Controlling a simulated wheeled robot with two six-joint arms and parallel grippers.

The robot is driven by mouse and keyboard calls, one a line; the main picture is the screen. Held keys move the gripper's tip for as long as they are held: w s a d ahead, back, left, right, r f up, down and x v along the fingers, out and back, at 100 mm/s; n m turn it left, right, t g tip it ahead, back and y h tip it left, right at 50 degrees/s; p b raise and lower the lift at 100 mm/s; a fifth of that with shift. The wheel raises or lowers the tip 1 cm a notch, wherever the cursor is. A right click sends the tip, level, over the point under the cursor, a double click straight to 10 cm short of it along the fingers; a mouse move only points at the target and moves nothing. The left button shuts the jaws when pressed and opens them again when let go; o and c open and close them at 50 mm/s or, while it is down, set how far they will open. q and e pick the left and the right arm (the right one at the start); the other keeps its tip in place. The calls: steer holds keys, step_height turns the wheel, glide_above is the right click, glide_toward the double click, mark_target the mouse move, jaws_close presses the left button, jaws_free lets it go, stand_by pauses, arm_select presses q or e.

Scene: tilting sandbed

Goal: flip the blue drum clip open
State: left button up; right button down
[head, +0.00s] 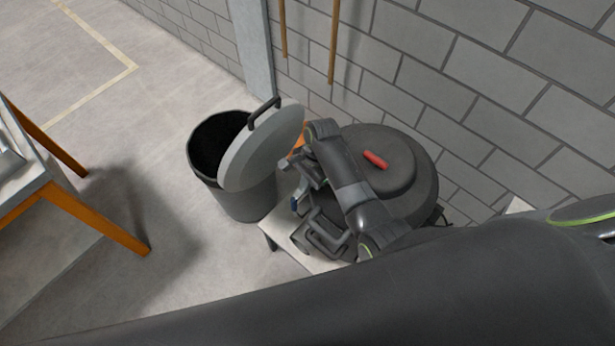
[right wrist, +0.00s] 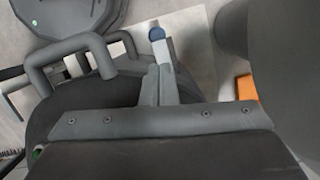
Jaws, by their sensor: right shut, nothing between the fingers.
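The dark drum (head: 415,165) has a domed lid with a red handle (head: 376,160) and stands by the block wall. The blue drum clip (head: 295,204) shows as a small blue patch at the drum's left side, partly hidden by my right arm. In the right wrist view the blue-tipped clip (right wrist: 157,34) sticks out just beyond my right gripper (right wrist: 160,80), whose fingers are shut and empty. In the head view my right gripper (head: 303,186) is at the drum's near left side, close to the clip. I cannot tell whether they touch. My left gripper is out of view.
A dark bin (head: 240,200) with a tilted grey lid (head: 262,150) stands left of the drum. A bent dark handle (head: 325,240) is near the drum's front; it also shows in the right wrist view (right wrist: 85,60). An orange part (right wrist: 245,88) lies at the right. An orange-legged table (head: 95,218) is far left.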

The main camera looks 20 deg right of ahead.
mark_target(294, 208)
steer(key=shift+x, duration=2.4)
